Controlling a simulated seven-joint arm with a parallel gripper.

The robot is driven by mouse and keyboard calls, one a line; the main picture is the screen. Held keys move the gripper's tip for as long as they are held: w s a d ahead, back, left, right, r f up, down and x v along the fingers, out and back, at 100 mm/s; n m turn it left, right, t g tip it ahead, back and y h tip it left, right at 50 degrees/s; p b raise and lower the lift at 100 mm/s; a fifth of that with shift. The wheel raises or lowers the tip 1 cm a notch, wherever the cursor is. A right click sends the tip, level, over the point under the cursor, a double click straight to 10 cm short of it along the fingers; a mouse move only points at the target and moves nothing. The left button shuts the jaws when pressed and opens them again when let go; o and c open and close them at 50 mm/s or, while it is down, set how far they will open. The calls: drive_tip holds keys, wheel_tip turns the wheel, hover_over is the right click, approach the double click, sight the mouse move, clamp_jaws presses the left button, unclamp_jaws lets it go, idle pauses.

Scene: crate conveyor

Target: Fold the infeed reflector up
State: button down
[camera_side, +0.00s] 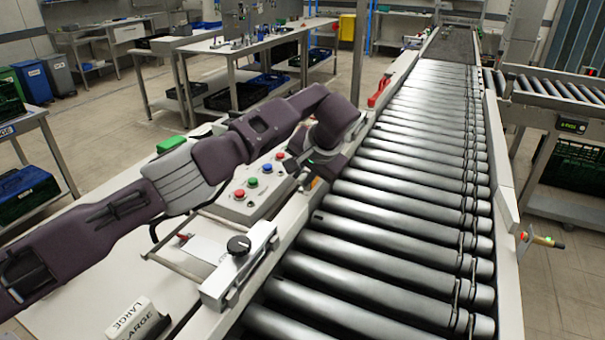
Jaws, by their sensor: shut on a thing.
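My gripper (308,181) is at the left rail of the roller conveyor, pointing down beside the button box. It is shut on a small part at the rail, which I take to be the infeed reflector. The fingers and my wrist hide most of this part.
The button box (240,205) stands close left of my gripper. A bracket with a black knob (238,246) and a LARGE block (138,320) are nearer. A red handle (379,93) is farther along the rail. The conveyor rollers (400,215) are empty.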

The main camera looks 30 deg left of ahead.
idle(0.3)
drive_tip(key=c, duration=1.4)
unclamp_jaws()
drive_tip(key=shift+s, duration=0.1)
drive_tip(key=s+d+r, duration=0.1)
drive_tip(key=s+d, duration=0.2)
drive_tip(key=s+d+r, duration=0.1)
drive_tip(key=s+d, duration=0.2)
drive_tip(key=d, duration=0.1)
drive_tip(key=s+d+r, duration=0.2)
drive_tip(key=s+d, duration=0.2)
drive_tip(key=shift+d, duration=0.15)
drive_tip(key=shift+w, duration=0.1)
